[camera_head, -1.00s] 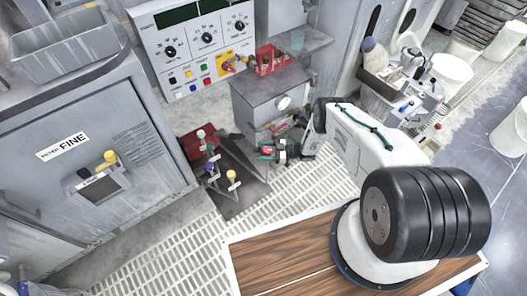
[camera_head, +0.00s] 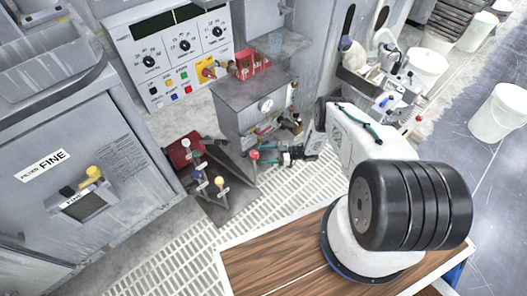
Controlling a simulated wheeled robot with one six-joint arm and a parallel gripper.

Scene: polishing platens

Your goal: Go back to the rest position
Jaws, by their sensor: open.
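My gripper (camera_head: 276,157) is at the end of my white arm, low in front of the small grey cabinet, with its jaws toward the left. It looks small and dark, with teal bits, and its jaws are open. I see nothing held between them. A red-topped lever (camera_head: 254,156) stands just left of the jaws, and a narrow gap seems to part them. The fingertips are too small to make out finely.
A grey cabinet (camera_head: 240,105) with a gauge stands behind my gripper. Colour-topped levers, including a yellow one (camera_head: 220,182), stand at left by a red box (camera_head: 184,152). A FINE machine (camera_head: 75,160) fills the left. White buckets (camera_head: 495,112) stand right, beside open floor.

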